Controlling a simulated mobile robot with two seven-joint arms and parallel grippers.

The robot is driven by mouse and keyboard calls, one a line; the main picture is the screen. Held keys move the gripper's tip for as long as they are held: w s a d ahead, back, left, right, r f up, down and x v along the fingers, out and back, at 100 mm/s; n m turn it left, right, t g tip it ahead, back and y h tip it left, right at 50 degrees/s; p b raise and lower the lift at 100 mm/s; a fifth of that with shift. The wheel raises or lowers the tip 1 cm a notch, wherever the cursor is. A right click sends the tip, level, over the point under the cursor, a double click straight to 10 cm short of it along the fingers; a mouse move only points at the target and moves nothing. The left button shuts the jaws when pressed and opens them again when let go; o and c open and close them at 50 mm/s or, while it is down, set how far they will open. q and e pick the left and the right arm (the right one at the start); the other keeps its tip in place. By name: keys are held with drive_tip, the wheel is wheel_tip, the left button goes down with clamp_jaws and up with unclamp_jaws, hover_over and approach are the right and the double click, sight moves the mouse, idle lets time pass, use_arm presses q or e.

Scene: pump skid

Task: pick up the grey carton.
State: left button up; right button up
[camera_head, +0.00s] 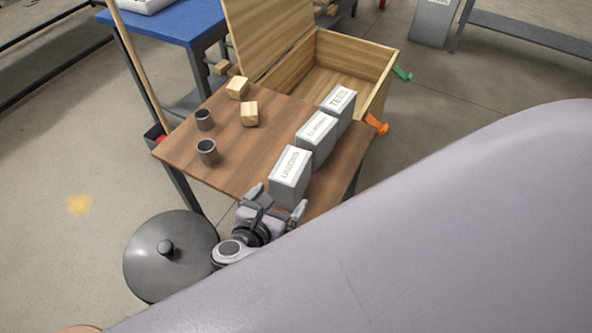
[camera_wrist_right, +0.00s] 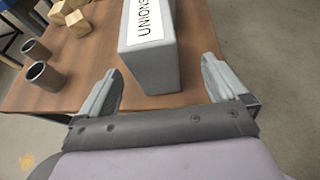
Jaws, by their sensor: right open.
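Three grey cartons stand upright in a row along the right side of the brown wooden table (camera_head: 222,170). The nearest grey carton (camera_head: 290,179) has a white label reading UNIONS; a middle grey carton (camera_head: 316,138) and a far grey carton labelled TEES (camera_head: 338,104) stand behind it. My right gripper (camera_head: 279,199) is open at the near edge of the table, just short of the UNIONS carton. In the right wrist view the UNIONS carton (camera_wrist_right: 152,58) stands ahead, between the lines of the two open fingers (camera_wrist_right: 160,82), with nothing held. My left gripper is not in view.
Two dark cups (camera_head: 206,152) and two wooden blocks (camera_head: 249,114) stand on the table's left and back. An open wooden crate (camera_head: 357,57) is behind the table. A round dark lidded drum (camera_head: 170,262) stands at the near left. My pale arm covers the lower right.

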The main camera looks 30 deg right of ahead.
sight(287, 181)
drive_tip(key=shift+w+d, duration=0.4)
drive_tip(key=shift+d, duration=0.05)
drive_tip(key=x, duration=0.3)
drive_tip(key=b+x, duration=0.1)
drive_tip(key=x, duration=0.2)
drive_tip(key=shift+w+a+r, duration=0.15)
drive_tip(key=shift+w+a, duration=0.05)
drive_tip(key=shift+w, duration=0.2)
drive_tip(key=c, duration=1.1)
drive_tip(key=shift+c, duration=1.4)
drive_tip(key=shift+r, duration=0.15)
